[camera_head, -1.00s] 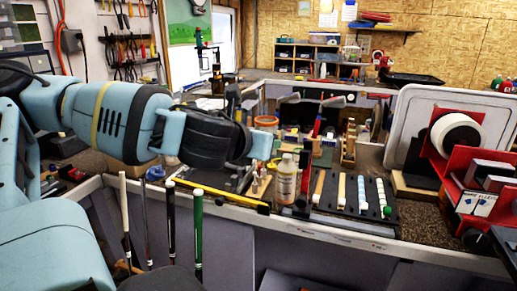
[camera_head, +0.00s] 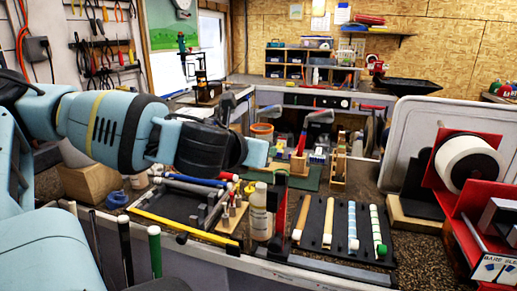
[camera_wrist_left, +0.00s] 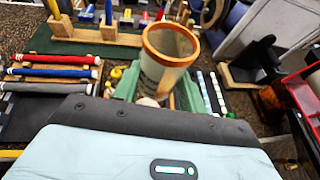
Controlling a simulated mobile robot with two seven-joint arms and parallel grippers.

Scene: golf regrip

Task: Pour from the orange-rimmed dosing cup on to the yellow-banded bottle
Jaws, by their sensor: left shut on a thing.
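The orange-rimmed dosing cup (camera_wrist_left: 168,62) is held between the pale green fingers of my left gripper (camera_wrist_left: 157,90), its mouth facing up. I cannot make out its contents. In the head view the cup (camera_head: 262,130) shows just above and behind the fingertip of the left gripper (camera_head: 257,152) and looks roughly upright. A pale bottle with a yellowish label (camera_head: 261,212) stands on the bench below and a little nearer than the cup. A yellow band on it is not clear. My right gripper is not in view.
A black rack (camera_head: 338,228) with several coloured grips lies right of the bottle. A yellow level (camera_head: 182,228) and club shafts lie at left. A red tape holder (camera_head: 480,195) and grey tray (camera_head: 418,118) stand at right. A red-and-black upright piece (camera_head: 279,205) is close beside the bottle.

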